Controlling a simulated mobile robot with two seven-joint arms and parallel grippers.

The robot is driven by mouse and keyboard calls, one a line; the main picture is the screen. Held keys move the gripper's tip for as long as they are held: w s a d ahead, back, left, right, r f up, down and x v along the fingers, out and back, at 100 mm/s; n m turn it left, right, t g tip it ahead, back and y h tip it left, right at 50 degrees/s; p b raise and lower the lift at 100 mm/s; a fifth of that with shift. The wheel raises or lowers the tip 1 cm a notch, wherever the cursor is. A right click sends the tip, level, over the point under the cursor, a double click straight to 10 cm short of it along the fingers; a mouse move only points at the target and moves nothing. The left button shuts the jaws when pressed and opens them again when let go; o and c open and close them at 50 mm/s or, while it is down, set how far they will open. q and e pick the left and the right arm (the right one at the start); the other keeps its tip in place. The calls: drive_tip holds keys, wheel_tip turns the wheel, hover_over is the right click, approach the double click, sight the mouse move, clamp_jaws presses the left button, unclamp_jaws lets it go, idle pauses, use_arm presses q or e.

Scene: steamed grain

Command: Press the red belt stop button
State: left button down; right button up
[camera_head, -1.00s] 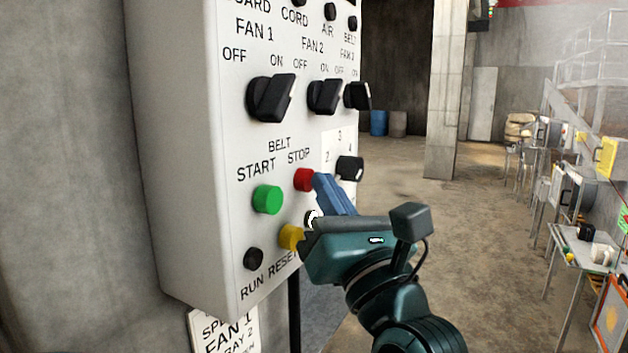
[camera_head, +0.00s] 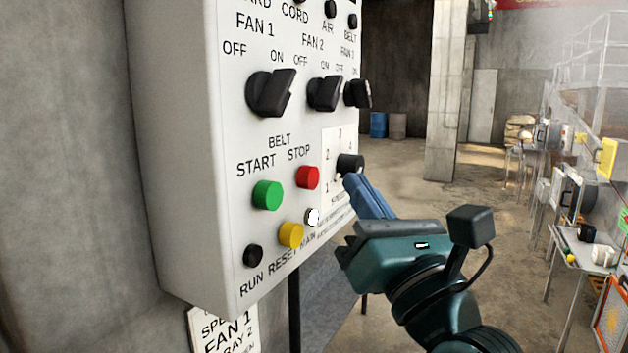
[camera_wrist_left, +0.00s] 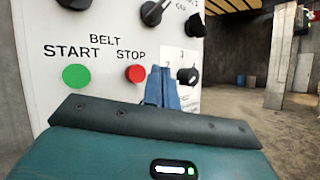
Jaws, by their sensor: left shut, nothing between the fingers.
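The red belt stop button (camera_head: 307,177) is on the front of a white control panel (camera_head: 180,120), under the word STOP and right of the green start button (camera_head: 267,194). The red button also shows in the left wrist view (camera_wrist_left: 136,73), just left of the fingers. My left gripper (camera_head: 350,181) is shut and empty, its blue fingers together. In the head view its fingertips are right of the red button, apart from it, near the small black selector knob (camera_head: 349,164). My right gripper is not in view.
A yellow reset button (camera_head: 291,235), a white button (camera_head: 312,217) and a black run button (camera_head: 253,256) sit below. Black fan knobs (camera_head: 270,92) are above. Tables with equipment (camera_head: 580,250) stand at the right. The floor between is open.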

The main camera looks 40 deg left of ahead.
use_arm(q)
drive_tip(key=shift+w+d, duration=0.15)
drive_tip(key=shift+d, duration=0.5)
drive_tip(key=shift+w+d, duration=0.15)
drive_tip(key=shift+d, duration=0.45)
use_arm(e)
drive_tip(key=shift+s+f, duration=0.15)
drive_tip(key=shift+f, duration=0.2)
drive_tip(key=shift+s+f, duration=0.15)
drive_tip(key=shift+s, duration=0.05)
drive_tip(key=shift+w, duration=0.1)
